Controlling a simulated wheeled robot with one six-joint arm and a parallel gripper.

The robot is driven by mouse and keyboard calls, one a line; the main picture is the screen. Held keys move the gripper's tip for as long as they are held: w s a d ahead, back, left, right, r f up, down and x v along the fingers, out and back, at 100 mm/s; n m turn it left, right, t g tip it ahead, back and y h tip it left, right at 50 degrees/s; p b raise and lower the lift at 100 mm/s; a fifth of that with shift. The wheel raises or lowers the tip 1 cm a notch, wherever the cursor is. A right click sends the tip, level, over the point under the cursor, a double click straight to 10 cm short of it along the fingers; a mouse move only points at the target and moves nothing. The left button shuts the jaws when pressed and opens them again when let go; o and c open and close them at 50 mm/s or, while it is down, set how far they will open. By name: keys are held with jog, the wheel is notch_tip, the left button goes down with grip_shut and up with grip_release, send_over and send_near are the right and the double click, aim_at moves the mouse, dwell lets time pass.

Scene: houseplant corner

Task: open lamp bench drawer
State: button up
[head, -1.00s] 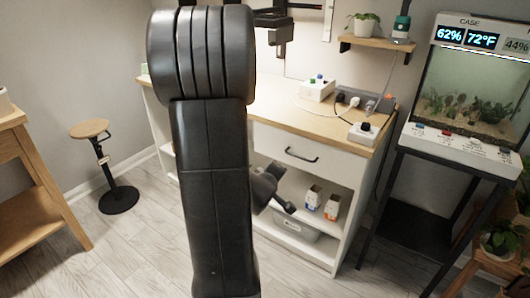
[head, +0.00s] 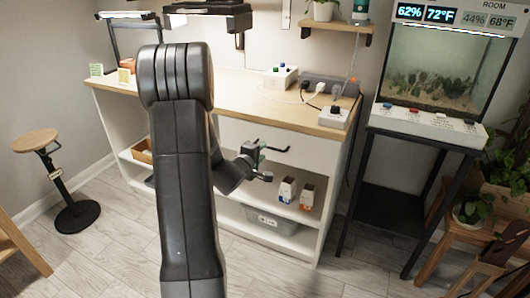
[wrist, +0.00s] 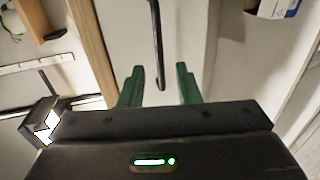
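The lamp bench (head: 250,105) has a wooden top and a white body. Its white drawer front (head: 305,150) sits just under the top and looks flush with the body. The dark bar handle (head: 277,149) is partly hidden by my gripper (head: 259,162), which is at the handle's left part. In the wrist view my gripper (wrist: 160,72) is open, with two green fingers apart. The handle (wrist: 157,40) runs down between them, its near end level with the finger gap. I cannot tell whether a finger touches it.
A power strip (head: 325,85) and white boxes stand on the bench. A terrarium on a black stand (head: 385,190) is at right, a stool (head: 36,141) at left.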

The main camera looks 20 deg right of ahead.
jog(key=shift+b+x, duration=0.3)
jog(key=shift+x, duration=1.7)
grip_shut()
